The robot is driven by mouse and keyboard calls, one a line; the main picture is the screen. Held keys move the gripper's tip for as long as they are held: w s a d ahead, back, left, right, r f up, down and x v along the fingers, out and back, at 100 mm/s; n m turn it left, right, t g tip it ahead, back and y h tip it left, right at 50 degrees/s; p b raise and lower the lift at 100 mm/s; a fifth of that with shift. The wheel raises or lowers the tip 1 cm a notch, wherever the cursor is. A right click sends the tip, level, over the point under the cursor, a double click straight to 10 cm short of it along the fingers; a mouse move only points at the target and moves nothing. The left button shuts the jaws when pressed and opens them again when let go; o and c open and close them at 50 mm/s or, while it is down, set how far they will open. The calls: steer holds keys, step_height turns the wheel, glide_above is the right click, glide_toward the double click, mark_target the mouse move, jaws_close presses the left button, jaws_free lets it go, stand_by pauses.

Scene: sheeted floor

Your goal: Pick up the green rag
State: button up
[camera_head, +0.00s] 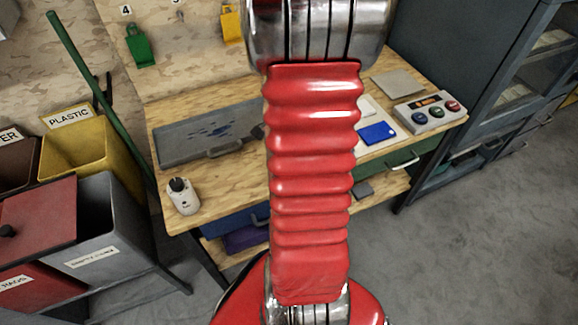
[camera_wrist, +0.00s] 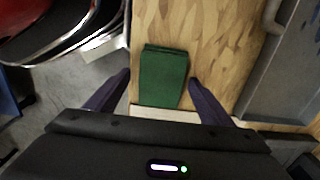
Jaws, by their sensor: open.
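The green rag (camera_wrist: 164,78) shows in the wrist view as a folded rectangle lying on the wooden bench top (camera_wrist: 210,20). My gripper (camera_wrist: 159,77) is open, with one dark finger on each side of the rag and a gap to it on both sides. Nothing is held between the fingers. I cannot tell how high the fingertips are above the bench. In the head view I do not see the rag or the gripper; my red arm covers the middle of the bench.
A grey case (camera_head: 205,132) lies on the bench; it shows right of the rag in the wrist view (camera_wrist: 285,65). Yellow (camera_head: 88,150) and grey bins (camera_head: 108,230) stand left.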

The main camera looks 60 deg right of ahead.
steer(key=shift+c, duration=0.4)
steer(key=c, duration=1.1)
steer(key=shift+r, duration=0.15)
step_height(320, 180, up, 10)
steer(key=shift+f, duration=0.1)
